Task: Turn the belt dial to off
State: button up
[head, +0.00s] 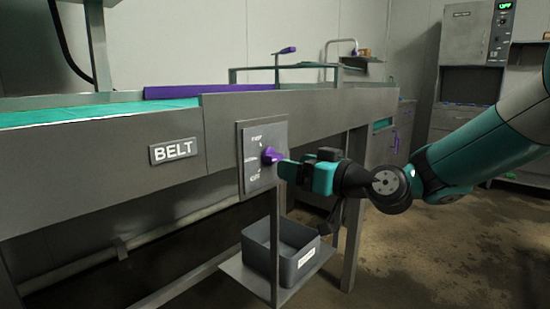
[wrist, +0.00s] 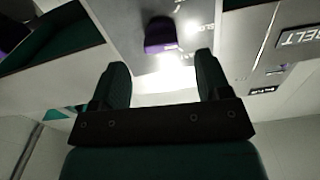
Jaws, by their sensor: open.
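The belt dial (head: 270,155) is a purple knob on a grey panel (head: 252,185) on the side of the conveyor, right of the BELT sign (head: 173,150). White markings sit above and below the knob, too small to read surely. My gripper (head: 284,168) is at the panel, its fingertips close to the knob. In the wrist view the knob (wrist: 160,34) lies just beyond and between the two open fingers (wrist: 162,82), with a gap to them. I cannot tell the dial's exact setting.
A grey bin (head: 280,250) stands on a low shelf (head: 240,275) below the panel. A conveyor leg stands just right of it. A grey cabinet machine (head: 470,60) with a green display is at the back right. The floor at the lower right is free.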

aim_at(274, 161)
jog(key=x, duration=0.6)
jog(key=shift+w+a, duration=0.15)
jog(key=shift+a, duration=0.1)
jog(key=shift+c, duration=0.2)
jog(key=c, duration=0.9)
